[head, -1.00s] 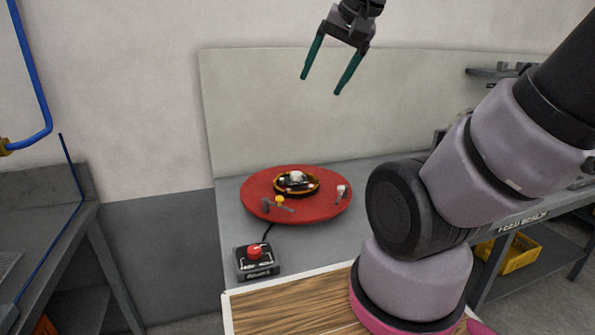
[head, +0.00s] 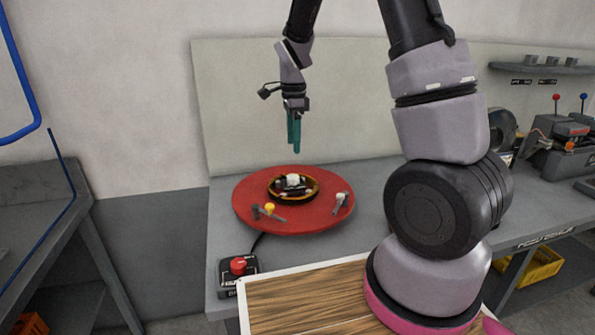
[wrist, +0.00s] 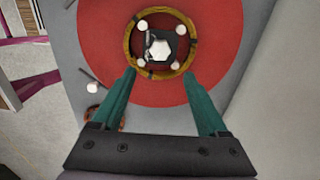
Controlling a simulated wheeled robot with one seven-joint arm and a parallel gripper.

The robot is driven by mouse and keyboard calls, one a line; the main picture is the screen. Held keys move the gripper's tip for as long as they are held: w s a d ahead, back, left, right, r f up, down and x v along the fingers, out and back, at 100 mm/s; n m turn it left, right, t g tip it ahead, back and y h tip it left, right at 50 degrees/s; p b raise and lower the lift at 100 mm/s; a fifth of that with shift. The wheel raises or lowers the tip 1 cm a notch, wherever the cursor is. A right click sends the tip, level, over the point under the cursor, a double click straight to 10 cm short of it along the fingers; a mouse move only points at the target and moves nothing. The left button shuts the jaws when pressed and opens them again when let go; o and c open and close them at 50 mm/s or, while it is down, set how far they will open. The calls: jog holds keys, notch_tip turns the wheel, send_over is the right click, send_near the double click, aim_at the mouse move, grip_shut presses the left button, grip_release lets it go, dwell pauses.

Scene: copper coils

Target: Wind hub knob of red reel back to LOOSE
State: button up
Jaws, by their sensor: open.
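The red reel (head: 245,211) lies flat on the grey bench as a wide red disc. At its centre is a black hub inside a yellow-brown ring, with a pale knob (head: 292,180) on top. In the wrist view the knob (wrist: 160,49) looks white and faceted, with several smaller white round parts around it. My gripper (head: 294,150) points down above the hub, apart from it, and is empty. In the wrist view its two green fingers (wrist: 166,78) are spread, with the knob beyond their tips. I cannot read any LOOSE mark.
A yellow-topped lever (head: 269,208) and a white-topped lever (head: 341,198) stand on the reel's disc. A box with a red button (head: 238,266) sits at the bench's front left. A wood-topped surface (head: 310,300) is in front. Machines with red and blue knobs (head: 560,135) stand at right.

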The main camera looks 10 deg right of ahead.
aim_at(294, 176)
notch_tip(294, 176, down, 11)
jog(key=shift+r, duration=0.1)
dwell(0.3)
grip_shut()
